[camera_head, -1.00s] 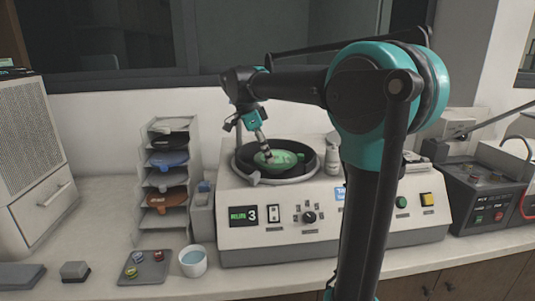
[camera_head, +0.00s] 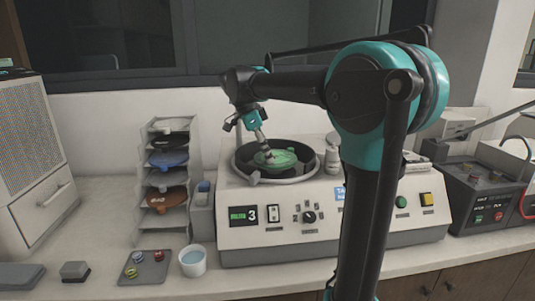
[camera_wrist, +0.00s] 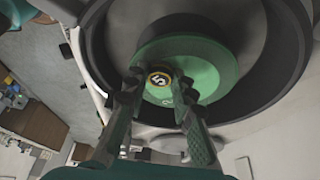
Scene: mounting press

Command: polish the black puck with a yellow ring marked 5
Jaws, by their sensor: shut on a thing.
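My gripper (camera_head: 267,156) reaches down into the round bowl (camera_head: 313,160) of the polishing machine (camera_head: 330,215). In the wrist view, my gripper (camera_wrist: 160,74) is shut on a black puck with a yellow ring marked 5 (camera_wrist: 159,79). The puck is upright over a green disc (camera_wrist: 213,72) inside the dark bowl; I cannot tell whether its underside touches the disc. The green disc also shows in the head view (camera_head: 284,158). It sits off-centre in the bowl. The machine's display (camera_head: 243,215) shows a 3.
A rack (camera_head: 160,225) at left holds several coloured discs. In front are a grey tray (camera_head: 152,273) with several small pucks and a white cup (camera_head: 193,262) of bluish liquid. Another machine (camera_head: 490,195) stands at right. The counter's left part is mostly clear.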

